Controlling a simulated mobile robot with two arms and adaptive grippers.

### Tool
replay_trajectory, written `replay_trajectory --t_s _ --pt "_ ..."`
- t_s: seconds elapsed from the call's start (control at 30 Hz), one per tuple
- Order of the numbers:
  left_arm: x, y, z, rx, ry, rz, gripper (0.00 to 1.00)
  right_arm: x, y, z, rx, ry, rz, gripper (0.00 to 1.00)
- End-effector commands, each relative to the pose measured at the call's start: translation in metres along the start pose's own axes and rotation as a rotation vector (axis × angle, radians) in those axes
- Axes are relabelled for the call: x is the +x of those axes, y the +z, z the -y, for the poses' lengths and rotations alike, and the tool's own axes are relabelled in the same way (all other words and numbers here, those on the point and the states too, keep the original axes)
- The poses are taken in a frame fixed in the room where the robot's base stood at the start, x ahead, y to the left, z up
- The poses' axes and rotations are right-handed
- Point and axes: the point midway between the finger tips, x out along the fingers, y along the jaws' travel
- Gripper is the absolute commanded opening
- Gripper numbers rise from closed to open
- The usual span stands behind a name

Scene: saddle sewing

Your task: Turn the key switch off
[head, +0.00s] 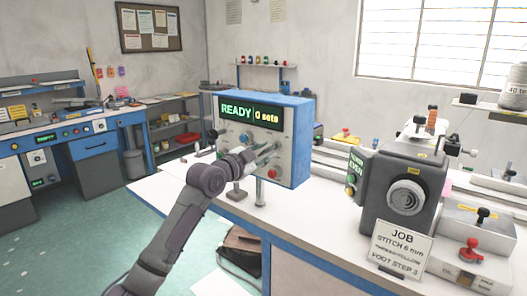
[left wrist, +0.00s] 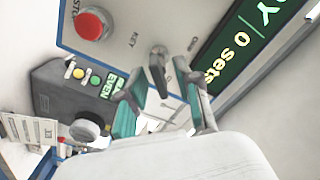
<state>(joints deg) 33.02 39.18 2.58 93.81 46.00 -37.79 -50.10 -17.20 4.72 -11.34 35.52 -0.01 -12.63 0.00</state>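The blue-edged control box (head: 298,150) stands on the white bench, its screen reading "READY" and "0 sets". In the left wrist view the key switch (left wrist: 157,60) is a grey knob on the box's pale panel, next to the label "KEY". My left gripper (head: 266,153) is at the front of the box and hides the switch in the head view. In the left wrist view its teal-padded fingers (left wrist: 164,84) are spread apart, with the key switch between and just beyond their tips. I cannot tell whether they touch it. My right gripper is not in view.
A red stop button (left wrist: 93,23) sits on the same panel near the key. A dark sewing machine head (head: 405,190) with a job card (head: 400,248) stands to the right. Another bench with blue panels (head: 92,145) is at the left. Open floor lies between.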

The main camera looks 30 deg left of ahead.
Motion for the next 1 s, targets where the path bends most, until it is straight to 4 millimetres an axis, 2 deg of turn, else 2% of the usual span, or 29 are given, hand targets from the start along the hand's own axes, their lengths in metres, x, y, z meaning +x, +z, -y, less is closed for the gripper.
replay_trajectory --t_s 0.17,0.4,0.77,1.0 --pt "0.0 0.0 0.0 0.0 0.0 0.0 0.33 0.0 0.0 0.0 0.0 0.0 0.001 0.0" --pt "0.0 0.0 0.0 0.0 0.0 0.0 0.0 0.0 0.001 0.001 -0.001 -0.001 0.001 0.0" --pt "0.0 0.0 0.0 -0.023 0.0 0.001 0.0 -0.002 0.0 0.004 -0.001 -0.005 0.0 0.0" --pt "0.0 -0.001 0.001 -0.14 0.002 0.001 0.0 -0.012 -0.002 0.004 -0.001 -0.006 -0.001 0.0"
